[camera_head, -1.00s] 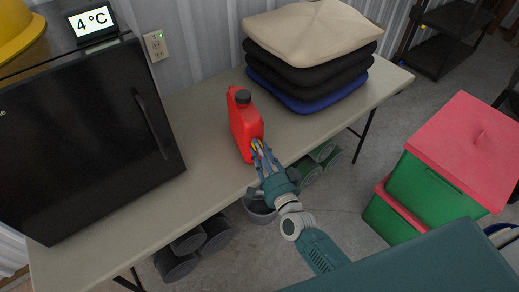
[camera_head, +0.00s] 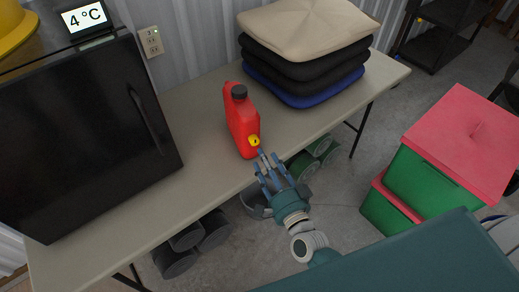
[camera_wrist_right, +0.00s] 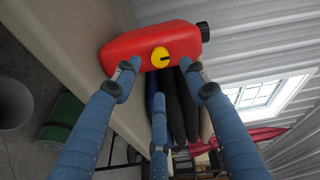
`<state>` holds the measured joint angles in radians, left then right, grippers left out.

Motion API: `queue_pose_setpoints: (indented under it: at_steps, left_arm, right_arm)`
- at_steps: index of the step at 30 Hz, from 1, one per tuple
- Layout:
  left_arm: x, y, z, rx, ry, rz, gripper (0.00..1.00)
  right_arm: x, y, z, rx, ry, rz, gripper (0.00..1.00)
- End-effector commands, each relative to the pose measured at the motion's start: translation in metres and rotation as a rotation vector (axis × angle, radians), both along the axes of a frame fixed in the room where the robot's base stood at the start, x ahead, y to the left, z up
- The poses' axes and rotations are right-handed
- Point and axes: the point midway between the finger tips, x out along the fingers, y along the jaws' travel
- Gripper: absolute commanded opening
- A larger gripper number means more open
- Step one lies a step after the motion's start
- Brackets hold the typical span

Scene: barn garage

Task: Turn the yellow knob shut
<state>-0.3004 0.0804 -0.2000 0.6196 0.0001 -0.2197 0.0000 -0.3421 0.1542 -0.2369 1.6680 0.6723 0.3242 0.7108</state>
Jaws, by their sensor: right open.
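The yellow knob (camera_head: 254,141) sits low on the front side of a red jerry can (camera_head: 239,113) that stands upright on the table. In the right wrist view the knob (camera_wrist_right: 160,57) is a yellow disc with a dark slot-like mark, on the red can (camera_wrist_right: 125,47). My right gripper (camera_head: 266,160) is open and empty, just off the table's front edge. Its fingertips are short of the knob and do not touch it. In the wrist view its fingers (camera_wrist_right: 160,85) are spread around the knob's line of sight. My left gripper is not in view.
The can stands on a long beige table (camera_head: 196,150). A black mini fridge (camera_head: 75,135) is at left, and stacked cushions (camera_head: 305,55) are behind to the right. Green bins with red lids (camera_head: 465,140) stand on the floor at right. Dark and green cylinders lie under the table.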

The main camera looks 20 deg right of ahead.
Motion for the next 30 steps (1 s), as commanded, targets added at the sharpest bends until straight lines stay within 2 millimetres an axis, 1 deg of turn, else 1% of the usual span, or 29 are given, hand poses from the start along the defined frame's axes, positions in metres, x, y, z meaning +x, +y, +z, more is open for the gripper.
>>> queue_pose_setpoints:
  at_steps: [1,3,6,9,13,27,29,30]
  left_arm:
    - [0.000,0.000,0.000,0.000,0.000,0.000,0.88]
    - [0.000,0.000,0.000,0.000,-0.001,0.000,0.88]
    - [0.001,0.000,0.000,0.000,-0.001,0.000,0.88]
    - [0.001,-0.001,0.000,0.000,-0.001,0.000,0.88]
    - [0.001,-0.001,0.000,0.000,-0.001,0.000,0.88]
    - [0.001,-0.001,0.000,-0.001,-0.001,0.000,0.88]
    - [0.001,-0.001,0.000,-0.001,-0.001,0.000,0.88]
    - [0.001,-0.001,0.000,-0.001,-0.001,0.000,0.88]
  right_arm:
    - [-0.012,-0.001,-0.001,-0.001,0.003,0.001,0.43]
    - [-0.024,-0.002,-0.001,-0.001,0.003,0.001,0.43]
    - [-0.037,-0.003,-0.001,-0.001,0.001,0.001,0.43]
    - [-0.045,-0.004,0.000,-0.001,0.000,0.000,0.43]
    - [-0.048,-0.004,0.000,0.000,-0.001,-0.001,0.43]
    - [-0.048,-0.004,0.000,0.000,0.000,0.000,0.43]
    - [-0.048,-0.004,-0.004,-0.009,0.007,0.001,0.43]
    - [-0.049,-0.003,-0.011,-0.025,0.019,0.004,0.43]
